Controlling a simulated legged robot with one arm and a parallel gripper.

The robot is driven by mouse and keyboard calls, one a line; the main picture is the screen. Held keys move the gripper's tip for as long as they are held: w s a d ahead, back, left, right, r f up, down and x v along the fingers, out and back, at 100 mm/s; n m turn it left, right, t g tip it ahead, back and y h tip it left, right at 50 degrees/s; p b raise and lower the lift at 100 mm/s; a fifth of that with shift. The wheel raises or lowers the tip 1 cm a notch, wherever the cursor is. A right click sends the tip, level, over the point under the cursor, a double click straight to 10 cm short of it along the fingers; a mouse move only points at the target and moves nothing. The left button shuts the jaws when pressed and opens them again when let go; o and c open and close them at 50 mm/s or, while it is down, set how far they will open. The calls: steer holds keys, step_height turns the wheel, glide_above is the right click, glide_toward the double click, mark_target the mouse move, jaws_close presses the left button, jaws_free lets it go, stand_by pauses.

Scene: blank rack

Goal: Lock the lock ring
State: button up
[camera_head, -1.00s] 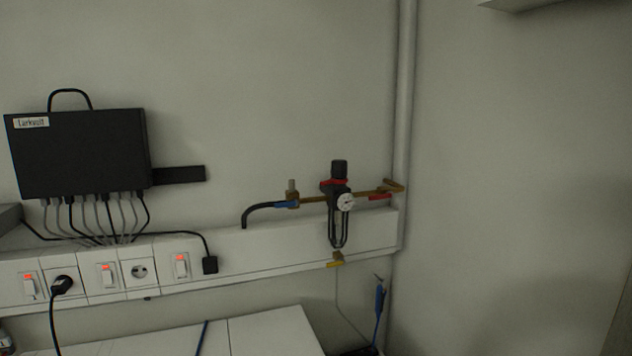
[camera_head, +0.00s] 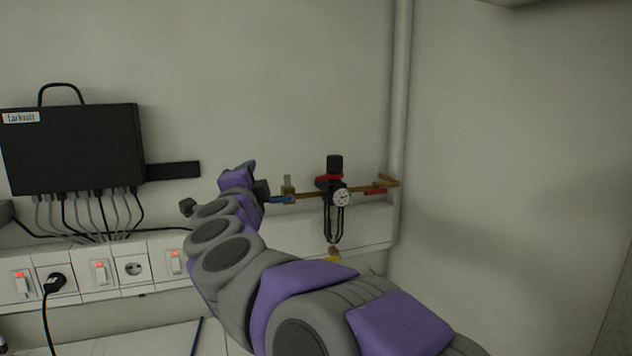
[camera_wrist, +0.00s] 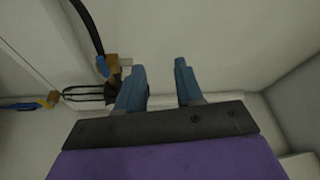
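The regulator (camera_head: 335,194) is on the wall at right of centre, with a black knob (camera_head: 335,164) on top and a round white gauge (camera_head: 342,197) in front. A red ring (camera_head: 329,178) sits just under the knob; I take it as the lock ring, and its locked state cannot be told. My gripper (camera_head: 252,165) is left of the regulator, apart from it. In the wrist view, my gripper's two blue fingers (camera_wrist: 158,66) stand apart with nothing between them. Dark fittings behind the left finger are partly hidden; the red ring is not clear there.
A brass pipe (camera_head: 308,195) runs through the regulator, with a blue-handled valve (camera_head: 282,199) at left and a red-handled valve (camera_head: 376,190) at right. White trunking (camera_head: 365,226) passes behind. A vertical pipe (camera_head: 401,95) stands near the corner. A black box (camera_head: 70,148) hangs left.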

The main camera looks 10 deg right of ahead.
steer(key=d+f+m+g+h, duration=0.4)
steer(key=d+m+h, duration=0.1)
steer(key=m+h, duration=0.25)
steer(key=p, duration=0.4)
glide_toward(317, 179)
steer(key=shift+m+g, duration=0.35)
steer(key=shift+g, duration=0.05)
steer(key=x, duration=0.9)
steer(key=shift+w+r, duration=0.2)
steer(key=shift+r, duration=0.05)
steer(key=shift+c, duration=0.2)
jaws_close()
